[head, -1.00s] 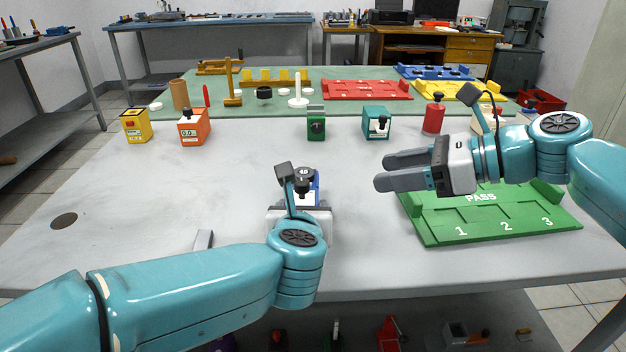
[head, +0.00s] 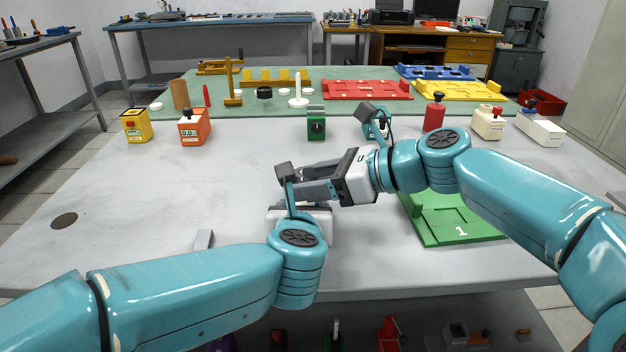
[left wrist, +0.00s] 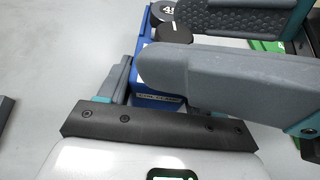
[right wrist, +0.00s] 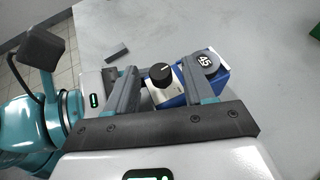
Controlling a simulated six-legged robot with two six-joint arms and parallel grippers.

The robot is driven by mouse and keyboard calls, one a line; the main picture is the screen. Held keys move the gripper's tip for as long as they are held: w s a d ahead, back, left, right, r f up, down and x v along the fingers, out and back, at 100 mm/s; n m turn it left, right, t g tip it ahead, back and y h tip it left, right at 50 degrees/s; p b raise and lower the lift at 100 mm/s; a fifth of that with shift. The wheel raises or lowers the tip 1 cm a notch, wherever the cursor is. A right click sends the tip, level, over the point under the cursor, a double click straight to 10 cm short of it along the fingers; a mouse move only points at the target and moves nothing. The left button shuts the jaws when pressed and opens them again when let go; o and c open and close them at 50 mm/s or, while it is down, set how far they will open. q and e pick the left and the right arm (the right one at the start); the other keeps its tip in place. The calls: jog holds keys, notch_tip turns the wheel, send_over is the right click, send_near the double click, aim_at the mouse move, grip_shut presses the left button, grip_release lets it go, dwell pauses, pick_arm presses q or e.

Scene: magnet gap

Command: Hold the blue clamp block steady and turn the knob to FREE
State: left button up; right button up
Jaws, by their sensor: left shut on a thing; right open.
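The blue clamp block (right wrist: 207,85) shows in the right wrist view with a black knob (right wrist: 161,74) bearing a white line, and a grey round cap marked 45. My left gripper (head: 298,208) is shut on the block; one of its fingers shows beside the block in the left wrist view (left wrist: 118,80). My right gripper (right wrist: 160,88) is open, its fingers on either side of the knob with gaps visible. In the left wrist view, the right fingers cover much of the block (left wrist: 150,75). In the head view, the right gripper hides the block. The FREE mark cannot be read.
A green tray (head: 440,235) lies to the right under my right arm. A small grey bar (head: 204,239) lies left of my left gripper. A green box with a dial (head: 316,126) stands farther back. The table's left side is mostly clear.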

jog(key=shift+c, duration=0.3)
grip_shut()
jog(key=shift+w, duration=0.1)
jog(key=shift+w+r+n+g+y, duration=0.1)
jog(key=shift+w+n+g+y, duration=0.05)
jog(key=shift+n+g, duration=0.75)
jog(key=shift+w+f+n+g+y, duration=0.1)
jog(key=shift+w+n+g+y, duration=0.1)
jog(key=shift+n+g, duration=0.7)
jog(key=shift+w+r+n+g+y, duration=0.15)
jog(key=shift+n+g, duration=0.55)
jog(key=shift+g, duration=0.4)
jog(key=shift+n+g, duration=0.5)
jog(key=shift+s, duration=0.1)
jog(key=shift+o, duration=0.3)
grip_release()
